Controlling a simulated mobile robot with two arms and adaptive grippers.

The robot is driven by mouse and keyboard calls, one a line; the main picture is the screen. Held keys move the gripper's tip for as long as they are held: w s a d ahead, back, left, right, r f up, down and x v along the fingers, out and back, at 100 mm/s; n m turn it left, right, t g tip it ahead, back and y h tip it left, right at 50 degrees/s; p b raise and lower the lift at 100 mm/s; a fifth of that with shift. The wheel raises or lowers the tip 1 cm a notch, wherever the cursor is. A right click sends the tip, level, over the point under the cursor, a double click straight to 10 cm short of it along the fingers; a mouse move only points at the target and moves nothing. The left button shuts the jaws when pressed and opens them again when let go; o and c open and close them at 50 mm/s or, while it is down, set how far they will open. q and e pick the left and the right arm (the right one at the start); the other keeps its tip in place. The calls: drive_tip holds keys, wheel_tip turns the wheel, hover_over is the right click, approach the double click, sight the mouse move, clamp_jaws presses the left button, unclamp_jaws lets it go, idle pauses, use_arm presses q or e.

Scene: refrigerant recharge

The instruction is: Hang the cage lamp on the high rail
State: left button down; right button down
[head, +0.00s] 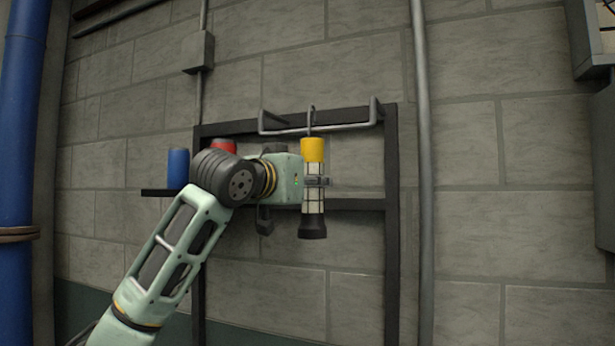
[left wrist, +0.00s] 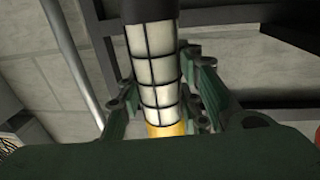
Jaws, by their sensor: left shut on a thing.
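The cage lamp (head: 313,200) hangs upright, with a yellow top, a pale caged body and a black lower end. Its hook (head: 311,115) points up and overlaps the high rail (head: 345,127), a grey bar at the top of the black frame. I cannot tell whether the hook bears on the rail or is in front of it. My left gripper (head: 317,182) is shut around the lamp's caged body. In the left wrist view the lamp (left wrist: 155,62) stands between the green fingers. My right gripper is not in view.
A blue can (head: 178,168) and a red can (head: 222,146) stand on a shelf left of the lamp, partly behind my arm. A grey conduit (head: 424,180) runs right of the black frame (head: 392,240). A wall box (head: 198,52) is at upper left.

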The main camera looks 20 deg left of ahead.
sight(312, 201)
use_arm(q)
drive_tip(key=shift+w+f+b, duration=0.25)
drive_tip(key=shift+f+b, duration=0.05)
drive_tip(key=shift+b, duration=0.05)
drive_tip(key=shift+f+b, duration=1.15)
drive_tip(key=shift+f, duration=0.4)
drive_tip(key=shift+s, duration=0.1)
drive_tip(key=c, duration=1.2)
unclamp_jaws()
drive_tip(key=shift+f, duration=0.1)
